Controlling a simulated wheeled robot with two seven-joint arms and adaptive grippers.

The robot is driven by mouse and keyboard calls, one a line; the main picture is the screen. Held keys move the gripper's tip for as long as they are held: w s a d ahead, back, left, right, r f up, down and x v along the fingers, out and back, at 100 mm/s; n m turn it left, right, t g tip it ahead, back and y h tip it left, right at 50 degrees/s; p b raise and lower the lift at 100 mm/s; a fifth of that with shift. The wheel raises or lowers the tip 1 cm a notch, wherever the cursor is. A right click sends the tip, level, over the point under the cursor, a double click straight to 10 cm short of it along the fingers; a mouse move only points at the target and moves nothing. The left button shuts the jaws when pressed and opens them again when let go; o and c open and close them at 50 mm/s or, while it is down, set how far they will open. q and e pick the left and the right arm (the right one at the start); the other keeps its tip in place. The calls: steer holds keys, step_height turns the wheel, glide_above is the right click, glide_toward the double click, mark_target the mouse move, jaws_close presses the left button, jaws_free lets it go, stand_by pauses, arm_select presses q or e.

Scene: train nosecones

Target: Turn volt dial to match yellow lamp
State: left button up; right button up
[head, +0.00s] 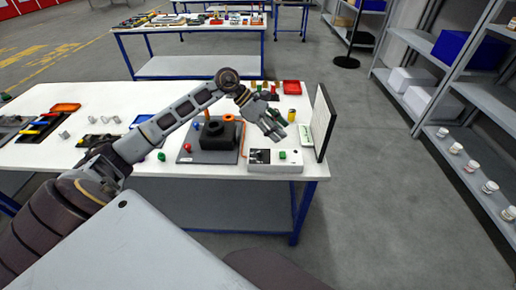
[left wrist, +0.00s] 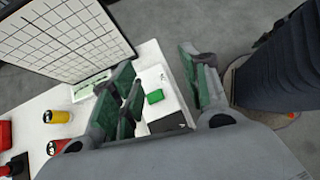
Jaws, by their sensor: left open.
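A white box (head: 262,168) with a dark panel and a green knob (head: 283,155) on top stands at the front right of the table. The knob also shows in the left wrist view (left wrist: 155,97), between the fingers; it may be the volt dial. Its markings are too small to read. My left gripper (head: 274,127) is open and empty, above and behind the box, apart from the knob. A yellow cylinder with a dark top (head: 291,115) stands behind the gripper. I cannot tell whether it is the lamp. My right gripper is not in view.
An upright grid board (head: 323,122) stands at the table's right edge, close to my left gripper. A dark block on a grey plate (head: 208,158) lies left of the box.

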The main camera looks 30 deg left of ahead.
arm_select(q)
steer(key=s+a+m+g+y, duration=0.1)
steer(key=a+y, duration=0.3)
steer(key=a, duration=0.8)
steer(key=shift+s+a+r+g+y, duration=0.2)
steer(key=shift+s+g+y, duration=0.25)
steer(key=shift+s, duration=0.2)
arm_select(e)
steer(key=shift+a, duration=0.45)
arm_select(q)
steer(key=shift+d+f, duration=0.1)
steer(key=p, duration=0.2)
glide_toward(259, 151)
steer(key=x, duration=0.6)
steer(key=shift+d, duration=0.1)
steer(key=shift+x, duration=1.2)
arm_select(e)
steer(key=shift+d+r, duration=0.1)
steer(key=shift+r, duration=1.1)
